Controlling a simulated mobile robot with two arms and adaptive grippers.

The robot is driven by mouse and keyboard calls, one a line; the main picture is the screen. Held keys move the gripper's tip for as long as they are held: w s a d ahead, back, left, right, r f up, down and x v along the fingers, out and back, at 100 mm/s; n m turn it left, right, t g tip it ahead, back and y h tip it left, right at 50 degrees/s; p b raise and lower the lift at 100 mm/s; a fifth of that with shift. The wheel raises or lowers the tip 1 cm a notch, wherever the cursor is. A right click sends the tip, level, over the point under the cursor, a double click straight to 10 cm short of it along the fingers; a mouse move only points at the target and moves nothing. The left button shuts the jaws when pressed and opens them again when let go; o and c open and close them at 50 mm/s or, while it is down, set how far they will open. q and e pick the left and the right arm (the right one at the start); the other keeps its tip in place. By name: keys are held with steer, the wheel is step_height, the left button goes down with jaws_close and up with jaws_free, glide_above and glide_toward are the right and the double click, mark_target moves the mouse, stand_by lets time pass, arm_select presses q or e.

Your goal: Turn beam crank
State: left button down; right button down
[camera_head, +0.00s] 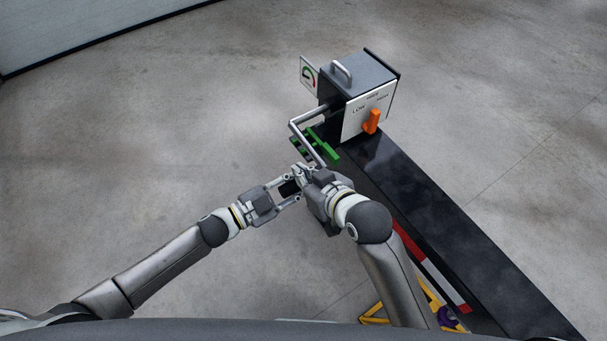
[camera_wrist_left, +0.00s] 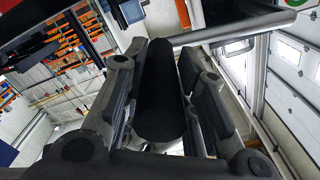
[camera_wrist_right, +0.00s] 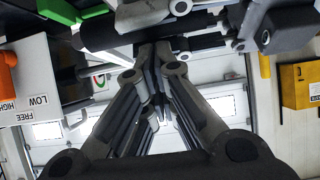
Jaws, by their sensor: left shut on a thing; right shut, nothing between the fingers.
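The beam crank is a bent grey metal rod (camera_head: 306,144) coming out of a box (camera_head: 365,78) on the black beam. Its black grip (camera_wrist_left: 160,95) stands between the fingers of my left gripper (camera_head: 290,187) in the left wrist view. The left gripper is shut on that grip. My right gripper (camera_head: 312,174) is right beside the left one, near the crank's lower end. Its fingers (camera_wrist_right: 153,55) are together and empty in the right wrist view. The grip is mostly hidden by the grippers in the head view.
The box has an orange lever (camera_head: 372,121) on its white labelled face and a gauge sign (camera_head: 308,74) at its side. A green part (camera_head: 325,145) lies just behind the crank. The long black beam (camera_head: 440,215) runs to the lower right. The floor at left is clear.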

arm_select(q)
steer(key=shift+s+d+f, duration=0.1)
steer(key=shift+s+f, duration=0.05)
arm_select(e)
steer(key=shift+f, duration=1.1)
arm_select(q)
steer(key=c, duration=1.2)
jaws_free()
steer(key=shift+o, duration=0.3)
steer(key=shift+d, duration=0.1)
arm_select(e)
steer(key=shift+d+f, duration=0.1)
steer(key=shift+f, duration=0.15)
arm_select(q)
steer(key=shift+s+r, duration=0.1)
steer(key=shift+r, duration=0.25)
arm_select(e)
steer(key=shift+s+r, duration=0.15)
steer(key=shift+r, duration=0.1)
